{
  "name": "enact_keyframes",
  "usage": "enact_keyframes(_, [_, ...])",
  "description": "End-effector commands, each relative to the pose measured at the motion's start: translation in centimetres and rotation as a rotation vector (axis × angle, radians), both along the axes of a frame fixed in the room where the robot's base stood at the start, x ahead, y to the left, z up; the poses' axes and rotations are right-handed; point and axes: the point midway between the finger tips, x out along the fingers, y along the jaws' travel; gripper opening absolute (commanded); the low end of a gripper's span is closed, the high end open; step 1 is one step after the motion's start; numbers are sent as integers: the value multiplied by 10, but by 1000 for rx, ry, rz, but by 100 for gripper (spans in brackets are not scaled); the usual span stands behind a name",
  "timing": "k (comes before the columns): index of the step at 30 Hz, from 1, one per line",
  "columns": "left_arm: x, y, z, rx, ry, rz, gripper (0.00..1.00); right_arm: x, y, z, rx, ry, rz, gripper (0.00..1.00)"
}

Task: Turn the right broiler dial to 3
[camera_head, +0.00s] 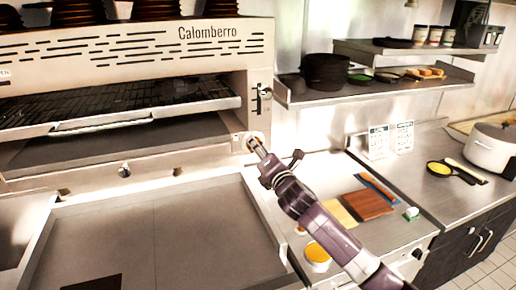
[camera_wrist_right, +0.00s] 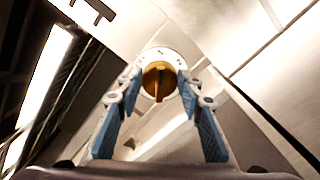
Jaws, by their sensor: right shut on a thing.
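The right broiler dial (camera_wrist_right: 158,82) is a gold-yellow knob with a pointer bar on a round white plate marked around its rim. In the wrist view my right gripper (camera_wrist_right: 158,78) has its blue-sided fingers on both sides of the knob, shut on it. The marking under the pointer is too small to read. In the head view my right gripper (camera_head: 256,146) is at the right end of the front panel of the broiler (camera_head: 130,50) and largely covers the dial. My left gripper is not in view.
A lever (camera_head: 262,92) sits on the broiler's right side, above the dial. A flat griddle (camera_head: 150,225) lies below. To the right are a brown board (camera_head: 368,205), a yellow-filled cup (camera_head: 318,257) and a shelf (camera_head: 385,90) with pans.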

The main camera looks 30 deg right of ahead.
Motion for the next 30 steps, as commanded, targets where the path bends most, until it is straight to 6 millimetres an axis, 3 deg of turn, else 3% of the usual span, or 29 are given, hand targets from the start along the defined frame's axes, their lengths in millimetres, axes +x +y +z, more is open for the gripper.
enact_keyframes(30, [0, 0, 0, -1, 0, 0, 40, 0, -1, -4, 943, -227, -2, 10])
